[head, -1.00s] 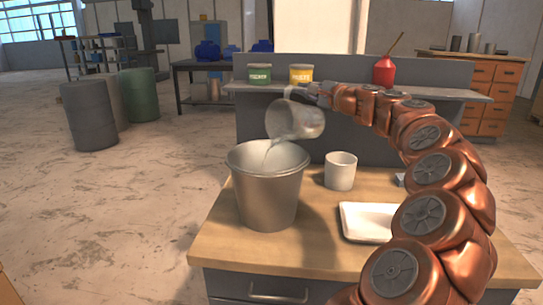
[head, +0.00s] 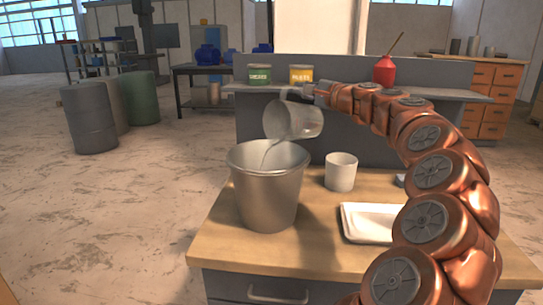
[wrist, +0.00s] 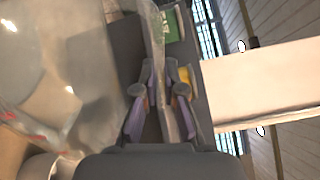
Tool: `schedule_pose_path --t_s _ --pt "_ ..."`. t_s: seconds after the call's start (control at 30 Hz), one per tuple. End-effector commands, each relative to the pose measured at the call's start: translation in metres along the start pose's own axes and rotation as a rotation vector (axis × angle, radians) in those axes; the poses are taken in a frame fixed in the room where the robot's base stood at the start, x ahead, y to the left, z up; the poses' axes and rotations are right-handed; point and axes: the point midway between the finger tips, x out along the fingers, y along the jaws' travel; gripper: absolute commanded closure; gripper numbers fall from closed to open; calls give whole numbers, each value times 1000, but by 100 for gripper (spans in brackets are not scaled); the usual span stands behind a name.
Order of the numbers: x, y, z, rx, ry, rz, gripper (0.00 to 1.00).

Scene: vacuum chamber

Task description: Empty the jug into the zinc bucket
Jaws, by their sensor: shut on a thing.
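The jug (head: 293,121) is clear and tilted steeply, its mouth down to the left over the bucket. A thin pale stream (head: 266,155) runs from its lip into the zinc bucket (head: 268,190), which stands upright on the bench. My gripper (head: 300,93) is above the jug in the head view, small and partly hidden. In the wrist view my gripper (wrist: 160,105) has its fingers on either side of the jug's handle (wrist: 160,70), and the jug's clear body (wrist: 60,70) fills the left side. The liquid level inside the bucket is hidden by its wall.
A white cup (head: 341,172) stands right of the bucket on the wooden bench (head: 225,235). A white tray (head: 368,224) lies further right, partly behind my arm. A raised shelf behind holds a green tin (head: 259,75), a yellow tin (head: 301,75) and a red oil can (head: 384,71).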

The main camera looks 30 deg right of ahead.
Motion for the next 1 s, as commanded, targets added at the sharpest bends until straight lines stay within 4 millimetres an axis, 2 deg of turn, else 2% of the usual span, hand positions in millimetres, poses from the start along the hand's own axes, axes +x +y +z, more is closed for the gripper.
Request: schedule_pose_path --t_s 1.0 --pt "0 -3 12 -79 -1 -3 100"
